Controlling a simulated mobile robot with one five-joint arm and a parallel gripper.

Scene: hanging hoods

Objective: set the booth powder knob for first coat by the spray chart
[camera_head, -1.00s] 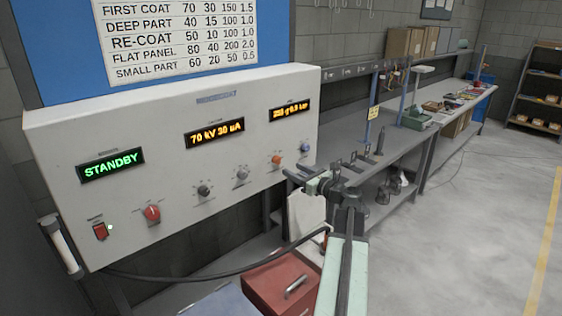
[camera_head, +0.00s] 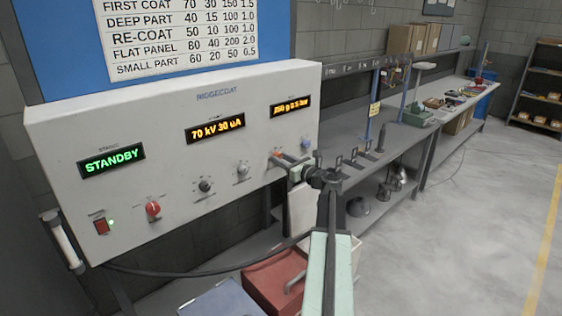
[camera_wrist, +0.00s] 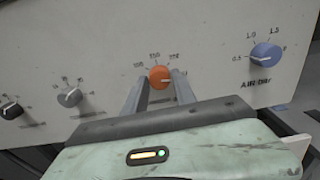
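The orange powder knob (camera_wrist: 159,76) is in the middle of the wrist view, on the pale control panel (camera_head: 120,190). Its white mark points right, past the scale's upper middle figures. My gripper (camera_wrist: 160,84) has one finger on each side of the knob, with small gaps seeming to show; contact is unclear. In the head view my gripper (camera_head: 283,161) reaches the panel at the orange knob, partly covering it. The right display (camera_head: 290,106) seems to read 250 g and 0.5 bar, blurred. The spray chart (camera_head: 182,36) lists FIRST COAT as 70, 30, 150, 1.5.
The blue air knob (camera_wrist: 266,56) is right of the orange one, and a grey knob (camera_wrist: 69,97) is left. The middle display (camera_head: 215,128) reads 70 kV 30 uA; the left display (camera_head: 112,161) reads STANDBY. A red box (camera_head: 275,280) sits below the panel.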

